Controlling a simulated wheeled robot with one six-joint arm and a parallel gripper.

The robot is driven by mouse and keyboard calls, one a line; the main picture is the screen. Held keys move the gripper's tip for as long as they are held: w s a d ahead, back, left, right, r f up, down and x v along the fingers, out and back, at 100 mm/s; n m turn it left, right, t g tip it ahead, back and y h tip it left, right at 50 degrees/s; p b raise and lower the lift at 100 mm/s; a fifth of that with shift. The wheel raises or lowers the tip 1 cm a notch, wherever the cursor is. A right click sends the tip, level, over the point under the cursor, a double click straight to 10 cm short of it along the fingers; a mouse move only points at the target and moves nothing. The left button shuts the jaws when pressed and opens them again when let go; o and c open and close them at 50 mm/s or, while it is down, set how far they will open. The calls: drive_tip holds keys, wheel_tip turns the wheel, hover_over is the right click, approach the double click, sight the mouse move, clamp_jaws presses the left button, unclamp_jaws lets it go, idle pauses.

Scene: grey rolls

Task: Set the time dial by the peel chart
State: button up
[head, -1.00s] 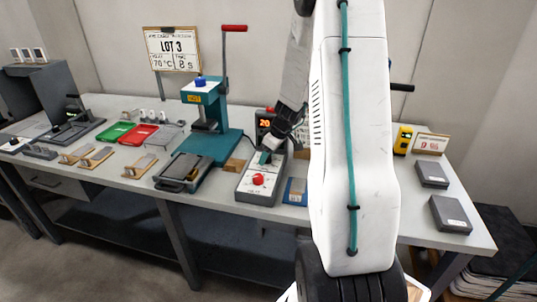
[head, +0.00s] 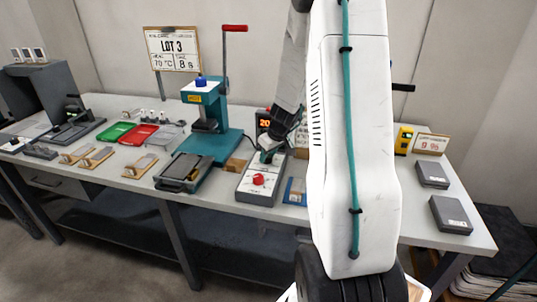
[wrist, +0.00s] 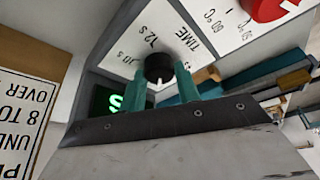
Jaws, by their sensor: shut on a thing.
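The black time dial (wrist: 159,67) sits on a white panel marked TIME, with 12 S and 10 S labels in the wrist view. Its white pointer mark faces the lower edge of that view; the label there is hidden. My gripper (wrist: 158,88) has its teal fingers on both sides of the dial, shut on it. In the head view my gripper (head: 267,156) is at the back of the grey control box (head: 252,196). A printed chart (wrist: 22,112) stands at the left of the wrist view, partly cut off, with UNDER, 8 TO and OVER readable.
A red knob (head: 258,180) is on the front of the box. A green-lit display (wrist: 108,100) shows an S beside the dial. The teal press (head: 205,110) stands left of the box, under a LOT 3 board (head: 173,50) reading 70 °C and 8 s.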

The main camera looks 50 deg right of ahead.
drive_tip(key=m+h, duration=0.1)
drive_tip(key=m, duration=0.3)
drive_tip(key=shift+a+h, duration=0.1)
drive_tip(key=shift+h, duration=0.3)
drive_tip(key=m+h, duration=0.1)
drive_tip(key=m, duration=0.2)
drive_tip(key=shift+w+a+m+g, duration=0.1)
drive_tip(key=shift+m+g, duration=0.3)
drive_tip(key=m+g, duration=0.1)
drive_tip(key=m, duration=0.2)
drive_tip(key=m+g+h, duration=0.1)
drive_tip(key=m, duration=0.3)
drive_tip(key=shift+w+a+h, duration=0.15)
drive_tip(key=shift+w+h, duration=0.05)
drive_tip(key=shift+h, duration=0.1)
drive_tip(key=m+g, duration=0.2)
drive_tip(key=m, duration=0.1)
drive_tip(key=shift+w+m, duration=0.1)
drive_tip(key=shift+m, duration=0.3)
drive_tip(key=m+g, duration=0.1)
drive_tip(key=m, duration=0.2)
drive_tip(key=shift+w+m, duration=0.15)
drive_tip(key=shift+m, duration=0.15)
drive_tip(key=m+g+y, duration=0.1)
drive_tip(key=m, duration=0.2)
drive_tip(key=shift+m, duration=0.3)
drive_tip(key=shift+w+m+g+y, duration=0.1)
drive_tip(key=shift+m+g+y, duration=0.45)
drive_tip(key=shift+m, duration=1.25)
drive_tip(key=shift+d, duration=0.2)
